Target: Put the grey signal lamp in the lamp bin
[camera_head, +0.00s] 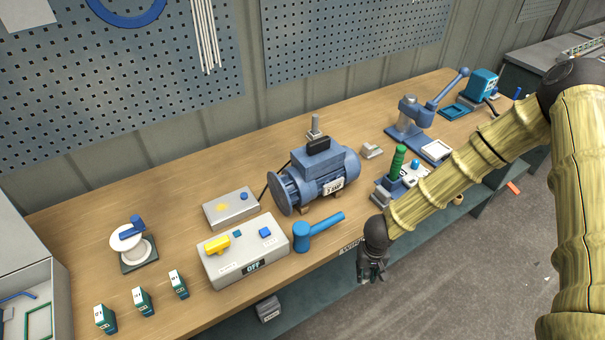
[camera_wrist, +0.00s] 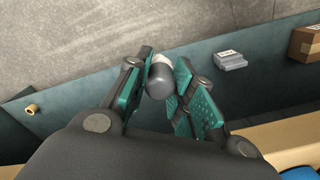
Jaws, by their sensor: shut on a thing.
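My gripper (camera_head: 372,270) hangs just off the front edge of the bench, over the lower shelf. In the wrist view my gripper (camera_wrist: 165,62) is shut on a small cylinder with a grey rounded end and a paler far end, which looks like the grey signal lamp (camera_wrist: 159,82). The lamp sits between the teal finger pads, clear of other things. In the head view the fingers mostly hide it. I cannot make out which container is the lamp bin.
The teal lower shelf (camera_wrist: 95,100) lies below, with a pale labelled box (camera_wrist: 230,61), a brown carton (camera_wrist: 306,42) and a small brass ring (camera_wrist: 33,110). On the bench (camera_head: 190,290) stand a blue motor (camera_head: 320,178), a blue mallet (camera_head: 318,230) and a grey control box (camera_head: 240,255).

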